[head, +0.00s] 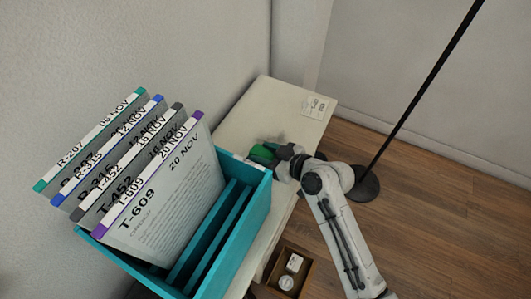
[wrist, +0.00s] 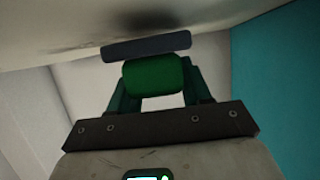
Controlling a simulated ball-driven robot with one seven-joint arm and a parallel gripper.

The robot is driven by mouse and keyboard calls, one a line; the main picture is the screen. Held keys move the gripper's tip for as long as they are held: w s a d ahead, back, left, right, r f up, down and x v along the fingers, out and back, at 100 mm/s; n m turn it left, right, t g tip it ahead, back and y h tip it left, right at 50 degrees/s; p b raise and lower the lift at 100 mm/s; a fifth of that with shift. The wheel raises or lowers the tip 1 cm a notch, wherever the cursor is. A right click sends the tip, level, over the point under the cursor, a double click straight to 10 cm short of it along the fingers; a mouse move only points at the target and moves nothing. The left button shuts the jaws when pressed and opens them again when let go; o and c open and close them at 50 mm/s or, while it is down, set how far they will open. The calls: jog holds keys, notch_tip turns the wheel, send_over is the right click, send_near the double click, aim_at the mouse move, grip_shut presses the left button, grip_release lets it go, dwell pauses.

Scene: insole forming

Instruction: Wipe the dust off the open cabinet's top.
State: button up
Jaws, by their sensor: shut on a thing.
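The pale cabinet top (head: 262,108) runs along the wall in the head view, with a small paper label (head: 316,106) at its far end. My gripper (head: 268,153) is over the top beside the teal rack. In the wrist view my gripper (wrist: 153,88) is shut on the green grip (wrist: 153,76) of a wiper with a dark grey pad (wrist: 147,47). The pad is at or very near the pale surface; I cannot tell if it touches. A dark dust smudge (wrist: 108,34) shows on the surface right by the pad.
A teal rack (head: 232,252) holding several labelled boards (head: 165,195) stands on the near part; its side (wrist: 278,85) shows close by on the right in the wrist view. A brown box (head: 308,277) with small items lies lower down. A black pole (head: 420,95) stands on the floor.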

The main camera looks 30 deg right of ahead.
jog(key=shift+f+b, duration=0.55)
jog(key=shift+f, duration=0.1)
jog(key=shift+w+d, duration=0.1)
